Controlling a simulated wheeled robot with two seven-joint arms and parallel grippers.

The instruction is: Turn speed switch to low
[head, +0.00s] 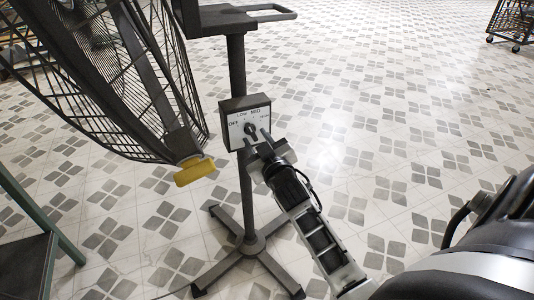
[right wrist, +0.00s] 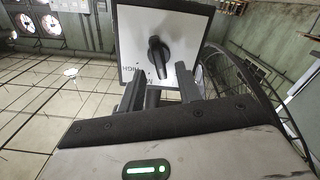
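The speed switch is a black knob (head: 250,129) on the pale face of a dark control box (head: 235,104) on the fan's post. The face reads OFF at left, LOW and MID along the top, and HIGH at right. The knob (right wrist: 158,57) also shows in the right wrist view, where the panel appears turned over; I cannot tell which label it points to. My right gripper (head: 259,139) is in front of the panel's lower part. Its fingers (right wrist: 162,90) are apart with nothing between them, just short of the knob. My left gripper is not in view.
A large caged fan (head: 115,75) with a yellow part (head: 194,171) hangs left of the box. The post (head: 237,75) stands on a cross-shaped base (head: 250,249). A green-edged table (head: 30,215) is at lower left. The tiled floor to the right is open.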

